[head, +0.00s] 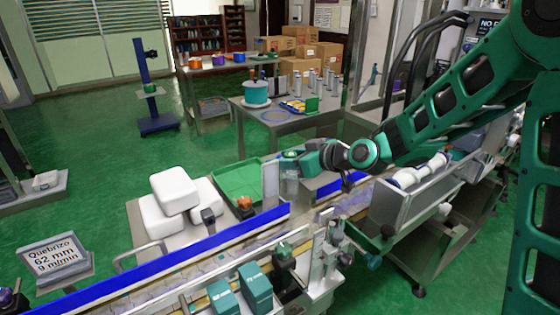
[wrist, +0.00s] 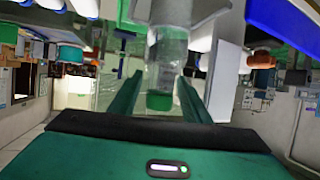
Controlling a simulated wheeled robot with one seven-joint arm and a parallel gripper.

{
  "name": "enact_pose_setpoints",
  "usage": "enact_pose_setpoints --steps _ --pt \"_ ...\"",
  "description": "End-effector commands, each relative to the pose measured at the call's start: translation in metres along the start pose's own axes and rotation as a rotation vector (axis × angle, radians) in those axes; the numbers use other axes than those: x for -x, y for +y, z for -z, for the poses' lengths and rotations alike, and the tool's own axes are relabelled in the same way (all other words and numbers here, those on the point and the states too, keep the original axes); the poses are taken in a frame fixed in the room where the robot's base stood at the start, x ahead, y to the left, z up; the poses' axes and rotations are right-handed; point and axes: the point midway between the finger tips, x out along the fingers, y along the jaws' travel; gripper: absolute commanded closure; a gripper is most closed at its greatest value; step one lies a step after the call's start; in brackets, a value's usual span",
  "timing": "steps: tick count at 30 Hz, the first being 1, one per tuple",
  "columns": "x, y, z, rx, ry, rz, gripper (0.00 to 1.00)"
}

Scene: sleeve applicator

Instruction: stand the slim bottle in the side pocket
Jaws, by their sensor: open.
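The slim clear bottle with a green cap (wrist: 160,60) is upright between my gripper's two green fingers in the wrist view. My gripper (wrist: 160,80) is open, with a narrow gap on each side of the cap. In the head view the clear bottle (head: 291,187) shows below my gripper (head: 300,160), beside an upright pale panel (head: 270,180). A pale wall (wrist: 208,40) also stands close to the bottle in the wrist view. I cannot tell whether this panel is part of the side pocket, or what the bottle's base rests on.
A green tray (head: 232,184) and white blocks (head: 174,192) lie left of the bottle. The conveyor with blue rails (head: 190,254) runs in front. A grey bin (head: 402,203) holding white bottles (head: 420,170) is at the right, under my arm.

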Motion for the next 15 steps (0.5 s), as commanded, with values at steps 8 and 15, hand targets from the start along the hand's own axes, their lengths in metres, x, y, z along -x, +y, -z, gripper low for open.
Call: enact_pose_setpoints --steps 8,15 --pt "0.055 0.002 0.001 -0.001 0.002 -0.006 0.56" --pt "0.094 0.001 0.0 -0.001 0.001 -0.003 0.56"
